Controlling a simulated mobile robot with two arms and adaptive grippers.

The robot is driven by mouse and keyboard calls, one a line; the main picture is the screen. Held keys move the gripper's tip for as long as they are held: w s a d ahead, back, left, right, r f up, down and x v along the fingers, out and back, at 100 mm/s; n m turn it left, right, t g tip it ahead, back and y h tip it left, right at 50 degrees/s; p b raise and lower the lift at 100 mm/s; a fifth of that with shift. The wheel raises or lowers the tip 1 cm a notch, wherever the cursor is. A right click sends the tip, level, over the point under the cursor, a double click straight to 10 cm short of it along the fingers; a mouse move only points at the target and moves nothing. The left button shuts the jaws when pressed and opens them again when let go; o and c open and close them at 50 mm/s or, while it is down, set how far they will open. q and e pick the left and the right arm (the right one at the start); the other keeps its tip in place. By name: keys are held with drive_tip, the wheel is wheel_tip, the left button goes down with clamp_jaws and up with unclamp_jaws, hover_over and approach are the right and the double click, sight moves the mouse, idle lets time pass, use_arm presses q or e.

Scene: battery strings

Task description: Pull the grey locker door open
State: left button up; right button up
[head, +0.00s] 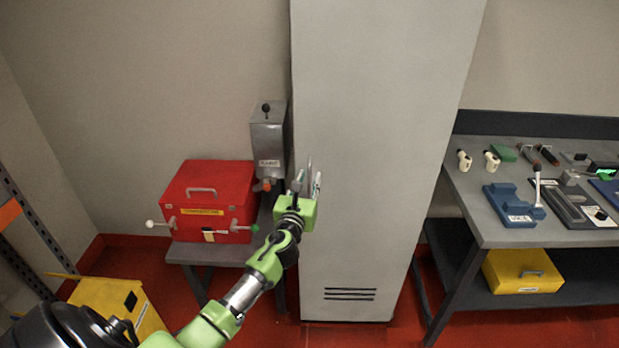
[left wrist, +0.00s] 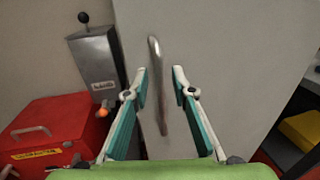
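The grey locker (head: 385,120) stands upright in the middle of the head view, its door shut flush, with slots near the bottom. Its bar handle (head: 309,170) runs vertically near the door's left edge. In the left wrist view the metal handle (left wrist: 155,65) stands between the two fingers and rises beyond them. My left gripper (head: 306,182) is at the handle; in the left wrist view its fingers (left wrist: 160,85) are apart, with a gap visible on both sides of the handle. My right gripper is in neither view.
Left of the locker, a red box (head: 207,180) and a grey dispenser with a black knob (head: 268,135) stand on a low table. A workbench (head: 480,205) with tools stands right, a yellow box (head: 522,272) on its lower shelf. Another yellow box (head: 115,300) is lower left.

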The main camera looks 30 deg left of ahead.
use_arm(q)
drive_tip(key=shift+w+a, duration=0.25)
drive_tip(key=shift+w, duration=0.3)
clamp_jaws()
drive_tip(key=shift+s+d, duration=0.1)
